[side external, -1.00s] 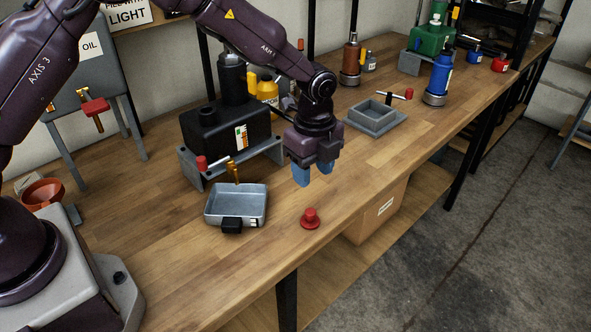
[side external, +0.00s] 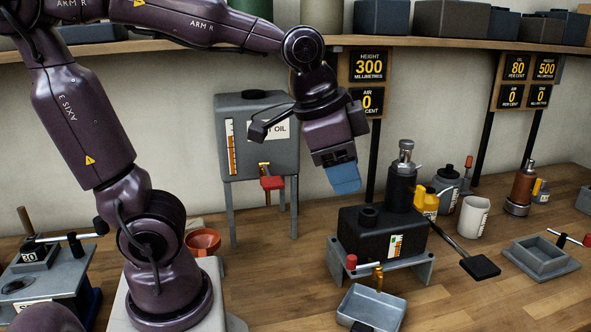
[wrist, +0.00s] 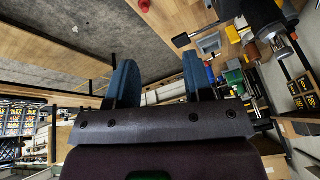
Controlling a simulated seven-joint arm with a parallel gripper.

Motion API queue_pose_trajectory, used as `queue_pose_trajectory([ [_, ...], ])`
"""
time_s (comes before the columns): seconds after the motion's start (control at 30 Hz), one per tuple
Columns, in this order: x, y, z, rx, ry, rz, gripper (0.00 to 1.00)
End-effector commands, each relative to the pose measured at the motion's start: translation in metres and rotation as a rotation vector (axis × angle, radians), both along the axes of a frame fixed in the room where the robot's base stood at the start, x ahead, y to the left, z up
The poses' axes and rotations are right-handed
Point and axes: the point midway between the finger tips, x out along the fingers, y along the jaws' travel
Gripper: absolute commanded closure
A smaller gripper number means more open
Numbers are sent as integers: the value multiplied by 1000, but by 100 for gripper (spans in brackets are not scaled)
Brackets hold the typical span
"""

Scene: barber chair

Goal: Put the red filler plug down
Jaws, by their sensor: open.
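My gripper (side external: 343,178) is raised well above the bench, in front of the wall and beside the grey oil tank. Its blue fingers stand apart with nothing between them, as the wrist view (wrist: 160,82) also shows. A red object that looks like the red filler plug (wrist: 144,5) sits on the wooden bench top at the top edge of the wrist view, cut off by the frame and far from the fingers. The plug is outside the side view now.
The grey oil tank (side external: 257,145) stands on legs at the back. A black tank (side external: 372,235) on a grey stand and a grey tray (side external: 372,308) are below and right of my gripper. An orange funnel (side external: 203,242) is at left. A shelf (side external: 430,40) runs above.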

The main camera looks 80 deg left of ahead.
Motion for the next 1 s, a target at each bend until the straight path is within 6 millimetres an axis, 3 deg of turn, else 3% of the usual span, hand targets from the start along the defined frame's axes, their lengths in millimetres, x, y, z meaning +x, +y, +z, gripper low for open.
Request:
queue_pose_trajectory([
  [0.03,-18,4,3,-31,-32,76,53],
  [0.1,-37,8,3,-71,-60,169,53],
  [0.3,-64,12,-2,-142,-103,316,53],
  [1.0,-66,12,-3,-150,-107,331,53],
])
